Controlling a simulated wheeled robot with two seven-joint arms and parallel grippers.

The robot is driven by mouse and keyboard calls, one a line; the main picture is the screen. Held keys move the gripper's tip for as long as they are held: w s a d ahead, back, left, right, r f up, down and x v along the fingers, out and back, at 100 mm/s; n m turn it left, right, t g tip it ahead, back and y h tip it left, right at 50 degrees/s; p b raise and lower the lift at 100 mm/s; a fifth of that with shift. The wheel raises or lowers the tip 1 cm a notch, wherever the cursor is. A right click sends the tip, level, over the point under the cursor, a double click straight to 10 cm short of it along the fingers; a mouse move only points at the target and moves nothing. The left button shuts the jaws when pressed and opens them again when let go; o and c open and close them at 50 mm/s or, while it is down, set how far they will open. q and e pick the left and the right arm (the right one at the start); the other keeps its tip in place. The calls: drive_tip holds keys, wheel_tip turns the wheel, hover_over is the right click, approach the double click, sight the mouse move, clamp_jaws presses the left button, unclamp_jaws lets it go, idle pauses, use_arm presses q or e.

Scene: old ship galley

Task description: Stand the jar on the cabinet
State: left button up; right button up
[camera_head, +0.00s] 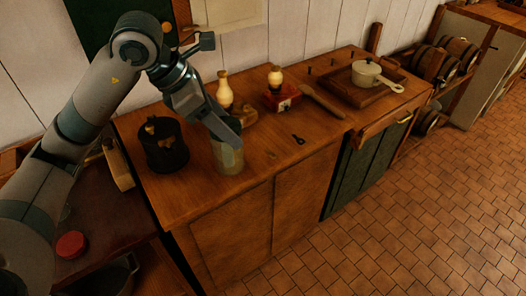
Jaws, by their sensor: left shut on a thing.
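The jar (229,161) is a pale, greenish, see-through cylinder. It appears upright, at the front left part of the wooden cabinet (232,217). My left gripper (228,138) comes down over it from the upper left and is shut on its upper part. The gripper hides the jar's top. The jar's bottom appears at or very close to the cabinet top; I cannot tell if it touches. My right gripper is not in view.
A dark canister (163,146) stands left of the jar. Behind are a cream bottle-shaped grinder (224,90) and a red box (281,97). A small dark key-like item (299,140) lies to the right. A wooden tray (352,92) holds a pale pot (366,73). The right front top is clear.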

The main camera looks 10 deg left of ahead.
use_arm(q)
drive_tip(key=shift+a+r+n, duration=0.15)
drive_tip(key=shift+n, duration=0.15)
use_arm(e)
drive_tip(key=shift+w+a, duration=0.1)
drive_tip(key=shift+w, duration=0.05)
use_arm(q)
drive_tip(key=a+f+p, duration=0.1)
drive_tip(key=a+f, duration=0.2)
drive_tip(key=a, duration=0.2)
drive_tip(key=s+a+f+p, duration=0.1)
drive_tip(key=a+f, duration=0.3)
drive_tip(key=a, duration=0.2)
drive_tip(key=shift+a+p, duration=0.3)
drive_tip(key=shift+p, duration=0.05)
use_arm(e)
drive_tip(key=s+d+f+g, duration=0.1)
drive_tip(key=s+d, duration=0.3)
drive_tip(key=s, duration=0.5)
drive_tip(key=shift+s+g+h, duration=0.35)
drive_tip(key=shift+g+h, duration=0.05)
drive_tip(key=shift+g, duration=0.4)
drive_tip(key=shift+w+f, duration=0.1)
